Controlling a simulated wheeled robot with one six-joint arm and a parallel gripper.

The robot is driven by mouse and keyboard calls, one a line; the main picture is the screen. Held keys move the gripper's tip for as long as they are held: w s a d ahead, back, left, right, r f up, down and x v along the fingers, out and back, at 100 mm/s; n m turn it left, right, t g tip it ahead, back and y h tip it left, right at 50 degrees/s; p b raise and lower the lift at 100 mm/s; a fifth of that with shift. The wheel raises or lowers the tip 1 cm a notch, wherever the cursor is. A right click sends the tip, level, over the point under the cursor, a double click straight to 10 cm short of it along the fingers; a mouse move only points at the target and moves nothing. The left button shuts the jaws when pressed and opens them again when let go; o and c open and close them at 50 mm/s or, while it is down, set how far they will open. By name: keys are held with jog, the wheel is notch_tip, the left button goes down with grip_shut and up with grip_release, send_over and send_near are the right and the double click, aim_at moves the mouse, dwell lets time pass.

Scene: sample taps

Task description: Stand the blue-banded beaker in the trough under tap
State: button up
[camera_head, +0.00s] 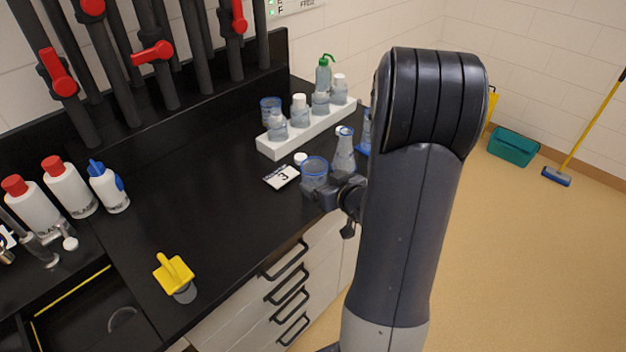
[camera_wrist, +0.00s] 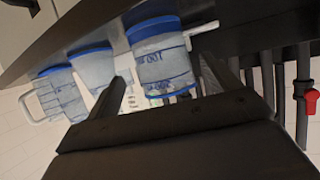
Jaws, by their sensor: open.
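A clear beaker with a blue rim (camera_head: 314,170) stands on the black bench near its front edge. In the wrist view a blue-banded beaker (camera_wrist: 160,58) with blue graduation marks lies ahead of the jaws, between the two fingers in the picture. My gripper (camera_head: 324,197) is low beside the beaker in the head view and partly hidden by my arm. In the wrist view my gripper (camera_wrist: 165,88) is open, and no grip on the beaker shows. Dark pipes with red-handled taps (camera_head: 153,53) stand along the back. I cannot make out a trough under them for sure.
A flask (camera_head: 344,152) and number card (camera_head: 281,177) are close to the front beaker. The bench middle is clear.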

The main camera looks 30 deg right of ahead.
jog(key=shift+p+x, duration=0.3)
jog(key=shift+x, duration=2.15)
jog(key=shift+a, duration=0.2)
jog(key=shift+c, duration=0.5)
jog(key=c, duration=1)
notch_tip(320, 180, up, 10)
jog(key=shift+f+p, duration=0.1)
jog(key=shift+p, duration=0.8)
